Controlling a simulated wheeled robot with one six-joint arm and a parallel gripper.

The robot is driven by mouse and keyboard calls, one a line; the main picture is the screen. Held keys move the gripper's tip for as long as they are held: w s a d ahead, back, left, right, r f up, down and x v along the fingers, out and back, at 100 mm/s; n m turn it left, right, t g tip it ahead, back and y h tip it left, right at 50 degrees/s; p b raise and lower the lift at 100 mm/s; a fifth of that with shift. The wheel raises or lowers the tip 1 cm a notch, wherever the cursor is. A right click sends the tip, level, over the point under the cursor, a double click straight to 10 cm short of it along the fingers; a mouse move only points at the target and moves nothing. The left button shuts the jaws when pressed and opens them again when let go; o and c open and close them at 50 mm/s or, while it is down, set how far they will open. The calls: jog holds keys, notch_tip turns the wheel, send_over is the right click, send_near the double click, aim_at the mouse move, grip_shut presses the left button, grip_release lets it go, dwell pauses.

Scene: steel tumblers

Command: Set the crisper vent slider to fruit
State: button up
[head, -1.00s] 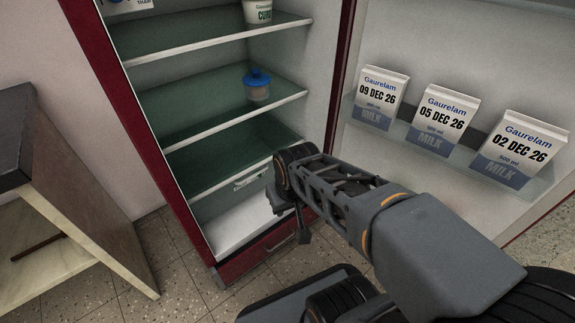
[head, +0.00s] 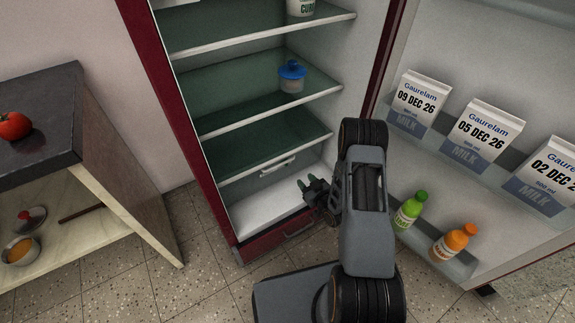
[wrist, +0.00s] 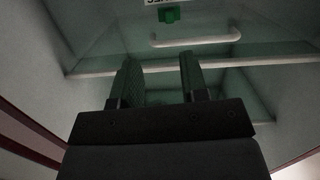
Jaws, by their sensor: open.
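The vent slider shows as a small green tab (wrist: 169,15) at the top of the wrist view, just under a white label (wrist: 165,2) cut off by the frame edge. A pale bar handle (wrist: 195,41) lies close to it. In the head view the handle (head: 277,167) shows under the lowest glass shelf; the slider cannot be made out there. My gripper (head: 305,182) is at the front of the fridge's lower compartment. Its two green fingers (wrist: 158,62) are apart and empty, clear of the tab.
Above are glass shelves (head: 270,145), one holding a blue-lidded container (head: 292,77). The open door at right carries milk cartons (head: 480,133), a green bottle (head: 410,210) and an orange bottle (head: 454,242). A dark-topped cabinet (head: 60,100) stands at left.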

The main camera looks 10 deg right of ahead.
aim_at(287, 165)
jog(key=shift+m+t+y, duration=0.3)
jog(key=shift+t+y, duration=0.1)
jog(key=shift+t, duration=0.4)
jog(key=shift+a+f+b+x, duration=0.25)
jog(key=shift+b+x, duration=0.35)
jog(key=shift+x, duration=1.25)
jog(key=shift+a+f+b+x, duration=0.2)
jog(key=shift+b+x, duration=0.35)
jog(key=shift+x, duration=1.35)
jog(key=shift+a+f+b+x, duration=0.25)
jog(key=shift+b+x, duration=0.35)
jog(key=shift+x, duration=1.25)
jog(key=shift+s+d, duration=0.1)
jog(key=shift+s, duration=0.05)
grip_shut()
